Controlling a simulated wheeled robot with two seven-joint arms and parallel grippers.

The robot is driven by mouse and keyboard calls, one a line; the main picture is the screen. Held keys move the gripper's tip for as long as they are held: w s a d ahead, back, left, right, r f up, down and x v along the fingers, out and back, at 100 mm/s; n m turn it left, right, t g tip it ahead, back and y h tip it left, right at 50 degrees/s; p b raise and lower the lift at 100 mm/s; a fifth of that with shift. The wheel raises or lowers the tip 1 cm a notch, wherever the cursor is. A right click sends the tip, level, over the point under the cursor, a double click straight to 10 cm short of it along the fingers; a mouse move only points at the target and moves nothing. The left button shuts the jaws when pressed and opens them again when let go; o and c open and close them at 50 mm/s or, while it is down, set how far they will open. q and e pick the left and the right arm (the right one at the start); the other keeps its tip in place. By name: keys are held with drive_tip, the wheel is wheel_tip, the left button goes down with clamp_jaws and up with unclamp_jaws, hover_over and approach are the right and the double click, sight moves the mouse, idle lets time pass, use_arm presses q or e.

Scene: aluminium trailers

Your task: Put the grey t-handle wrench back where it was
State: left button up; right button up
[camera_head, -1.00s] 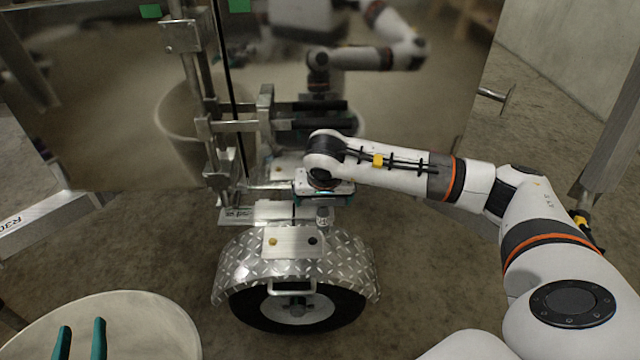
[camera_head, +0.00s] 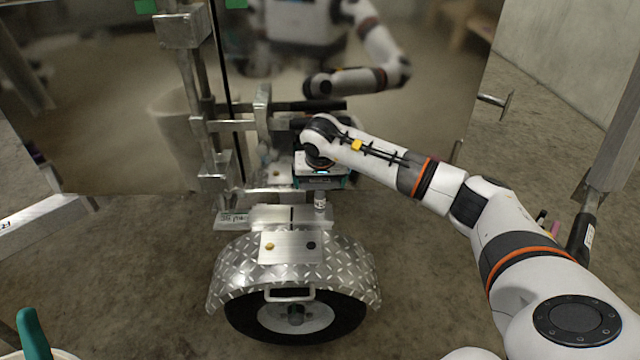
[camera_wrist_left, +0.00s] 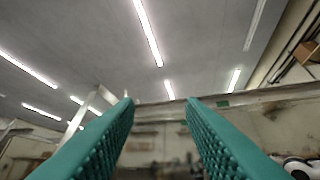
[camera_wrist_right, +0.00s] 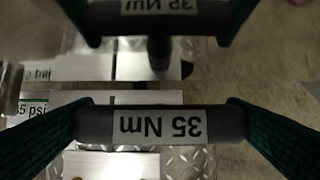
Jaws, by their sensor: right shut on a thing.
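The grey t-handle wrench (camera_wrist_right: 160,124) has a dark crossbar with a white "35 Nm" label. My right gripper (camera_wrist_right: 162,120) is shut on the crossbar, with one green finger at each end. In the head view my right gripper (camera_head: 321,180) is above the wheel fender, in front of the shiny wall. A short piece of the wrench (camera_head: 320,202) shows below it; whether its lower end touches anything cannot be told. My left gripper (camera_wrist_left: 160,110) is open and empty, facing the ceiling lights; one finger shows at the lower left in the head view.
A metal latch and bar assembly (camera_head: 215,170) stands just left of my right gripper. Below are a flat plate (camera_head: 290,246) and a diamond-plate fender (camera_head: 345,275) over the wheel (camera_head: 297,322). The shiny trailer wall (camera_head: 120,110) behind mirrors my arm.

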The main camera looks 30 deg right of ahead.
idle(0.3)
drive_tip(key=o, duration=1)
drive_tip(key=shift+f, duration=0.1)
drive_tip(key=shift+o, duration=0.2)
